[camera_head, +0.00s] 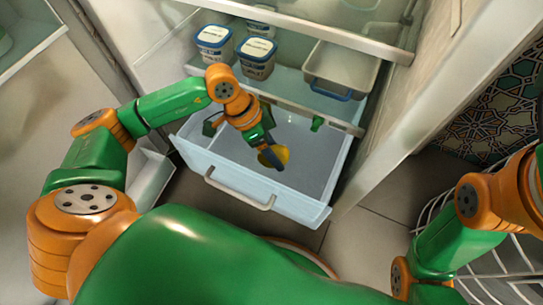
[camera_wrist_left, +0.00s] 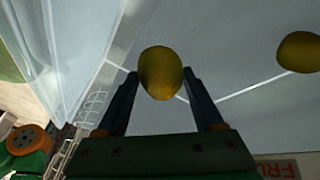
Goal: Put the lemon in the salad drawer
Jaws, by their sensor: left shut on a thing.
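The lemon (camera_head: 281,153) is yellow and held by my left gripper (camera_head: 268,152), low over the open salad drawer (camera_head: 290,199). In the left wrist view the lemon (camera_wrist_left: 160,73) sits between the two dark fingers of the left gripper (camera_wrist_left: 163,88), which are shut on it. The drawer is a pale bluish bin with a front handle, pulled out at the bottom of the fridge. I cannot tell whether the lemon touches the drawer floor. My right gripper is not in view; only part of the right arm shows at the right.
A second yellow shape (camera_wrist_left: 300,52) shows in the left wrist view; it may be a reflection. A green item (camera_head: 317,123) is at the drawer's back right. A white wire rack (camera_head: 490,270) stands lower right.

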